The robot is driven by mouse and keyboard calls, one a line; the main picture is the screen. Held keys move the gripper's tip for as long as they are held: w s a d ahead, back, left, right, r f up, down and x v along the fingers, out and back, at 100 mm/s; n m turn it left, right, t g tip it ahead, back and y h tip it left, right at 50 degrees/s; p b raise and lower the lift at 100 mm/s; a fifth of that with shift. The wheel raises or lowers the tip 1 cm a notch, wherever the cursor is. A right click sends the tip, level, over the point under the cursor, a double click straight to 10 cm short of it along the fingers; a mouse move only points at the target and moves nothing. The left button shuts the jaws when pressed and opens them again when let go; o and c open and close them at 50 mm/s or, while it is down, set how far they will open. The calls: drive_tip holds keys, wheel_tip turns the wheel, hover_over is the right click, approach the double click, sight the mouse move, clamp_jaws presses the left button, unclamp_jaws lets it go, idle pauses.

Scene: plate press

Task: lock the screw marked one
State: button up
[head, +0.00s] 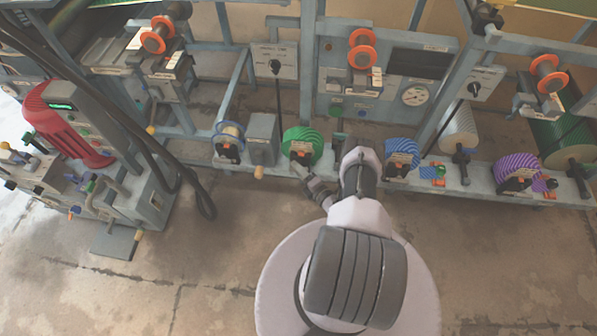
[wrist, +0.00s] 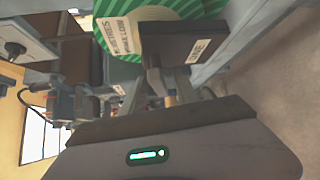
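A dark block with a small pale label (wrist: 198,50) that seems to read "ONE" sits in front of the green striped roll (wrist: 105,45) in the wrist view. In the head view this green roll (head: 303,142) is on the low rail, with the dark block (head: 300,152) on its front. My gripper (head: 303,174) is just below and in front of it. In the wrist view my gripper's fingers (wrist: 180,90) point toward the block and look apart, with nothing clearly held. Whether a finger touches the block I cannot tell. The screw itself is not clearly distinguishable.
A blue striped roll (head: 402,150) and a purple striped roll (head: 517,165) with similar dark blocks stand along the rail to the right. A grey box (head: 262,138) is left of the green roll. A red machine (head: 68,125) stands far left.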

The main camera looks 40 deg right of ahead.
drive_tip(key=shift+c, duration=0.5)
clamp_jaws()
drive_tip(key=shift+m+t, duration=0.5)
drive_tip(key=shift+o, duration=0.5)
unclamp_jaws()
drive_tip(key=s+a+r+p, duration=0.1)
drive_tip(key=s, duration=1.6)
drive_tip(key=shift+s+a+r, duration=0.15)
drive_tip(key=shift+a+r, duration=0.05)
drive_tip(key=shift+r, duration=0.05)
